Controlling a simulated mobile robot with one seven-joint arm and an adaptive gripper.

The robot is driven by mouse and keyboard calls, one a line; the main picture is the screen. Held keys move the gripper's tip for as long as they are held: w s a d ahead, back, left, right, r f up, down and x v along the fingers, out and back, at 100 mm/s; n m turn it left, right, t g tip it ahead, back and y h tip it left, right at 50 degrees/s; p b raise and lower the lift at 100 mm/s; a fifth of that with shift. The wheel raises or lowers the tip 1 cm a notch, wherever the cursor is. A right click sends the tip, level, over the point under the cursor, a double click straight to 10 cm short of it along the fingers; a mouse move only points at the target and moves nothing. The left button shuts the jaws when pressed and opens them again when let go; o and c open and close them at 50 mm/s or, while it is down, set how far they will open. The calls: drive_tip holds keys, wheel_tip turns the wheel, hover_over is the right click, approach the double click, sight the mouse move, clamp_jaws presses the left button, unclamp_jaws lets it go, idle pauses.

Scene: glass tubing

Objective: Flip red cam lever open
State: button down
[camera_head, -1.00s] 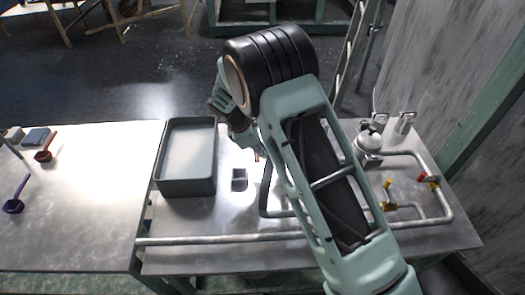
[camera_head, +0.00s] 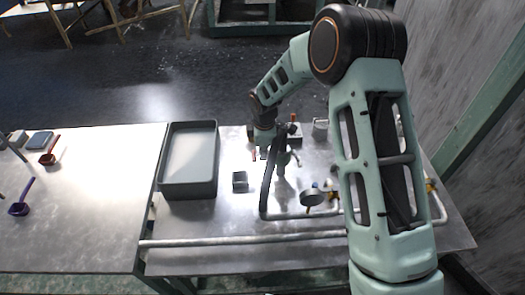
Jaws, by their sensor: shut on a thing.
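A small red piece, which looks like the red cam lever (camera_head: 253,155), stands upright on the steel bench just right of the grey tray. My gripper (camera_head: 262,155) points down right beside it, with its fingers low over the bench. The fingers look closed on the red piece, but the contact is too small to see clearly. The fitting under the lever is mostly hidden by my gripper and the dark curved hose or pipe (camera_head: 267,190).
The deep grey tray (camera_head: 215,165) stands close to the left. A small dark block (camera_head: 240,180) lies in front. A block with an orange-red top (camera_head: 293,118) stands behind right. A round gauge (camera_head: 312,197) and pipes are at right. A long pipe (camera_head: 200,242) runs along the front.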

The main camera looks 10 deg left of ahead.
drive_tip(key=shift+r+y+p, duration=0.2)
drive_tip(key=shift+y+p, duration=0.1)
drive_tip(key=shift+y, duration=0.3)
drive_tip(key=c, duration=2.1)
unclamp_jaws()
drive_tip(key=v, duration=1.2)
drive_tip(key=shift+w+d, duration=0.25)
